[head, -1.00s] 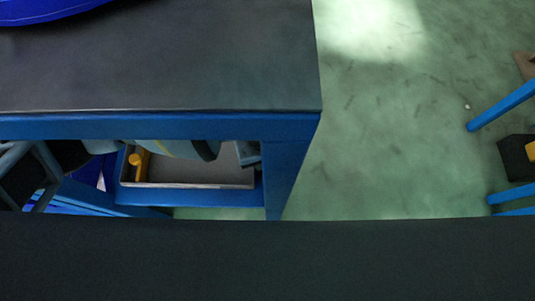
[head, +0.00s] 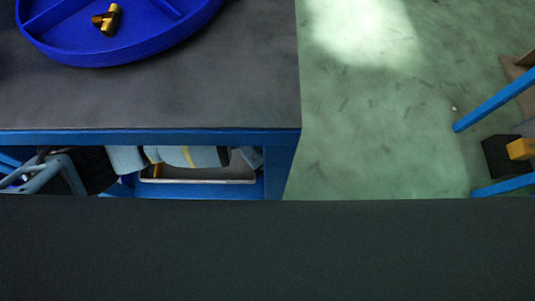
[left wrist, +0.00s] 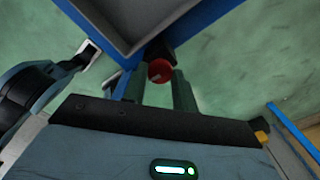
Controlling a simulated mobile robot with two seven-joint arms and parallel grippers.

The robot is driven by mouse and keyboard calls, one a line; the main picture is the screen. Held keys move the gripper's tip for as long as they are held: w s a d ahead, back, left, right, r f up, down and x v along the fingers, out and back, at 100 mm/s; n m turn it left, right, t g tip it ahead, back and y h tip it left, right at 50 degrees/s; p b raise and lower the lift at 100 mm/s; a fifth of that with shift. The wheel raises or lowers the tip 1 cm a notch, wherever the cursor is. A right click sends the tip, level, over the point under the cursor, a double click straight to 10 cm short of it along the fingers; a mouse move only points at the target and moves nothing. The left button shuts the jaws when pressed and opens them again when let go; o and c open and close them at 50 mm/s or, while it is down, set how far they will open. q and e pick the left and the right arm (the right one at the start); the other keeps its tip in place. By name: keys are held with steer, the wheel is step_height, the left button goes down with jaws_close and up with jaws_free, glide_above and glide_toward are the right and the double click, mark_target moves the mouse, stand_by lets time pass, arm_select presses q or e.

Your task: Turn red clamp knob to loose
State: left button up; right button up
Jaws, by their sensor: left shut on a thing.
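The red clamp knob (left wrist: 160,70) shows in the left wrist view, below the corner of a grey tray with a blue frame. My left gripper (left wrist: 160,88) has its two dark green fingers on either side of the knob and is shut on it. A dark part lies just behind the knob. The knob's turn position cannot be read from here. In the head view the knob and my left gripper's fingertips are hidden by the table and my arm. My right gripper cannot be made out in either view.
A dark-topped blue table (head: 150,100) carries a round blue tray (head: 120,52) with a brass fitting (head: 110,20). Below it, a shallow grey drawer (head: 200,181) is partly covered by my light-blue arm. Green floor (head: 380,130) lies open to the right, with blue legs at the far right.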

arm_select(q)
steer(key=shift+f, duration=0.1)
steer(key=o, duration=1)
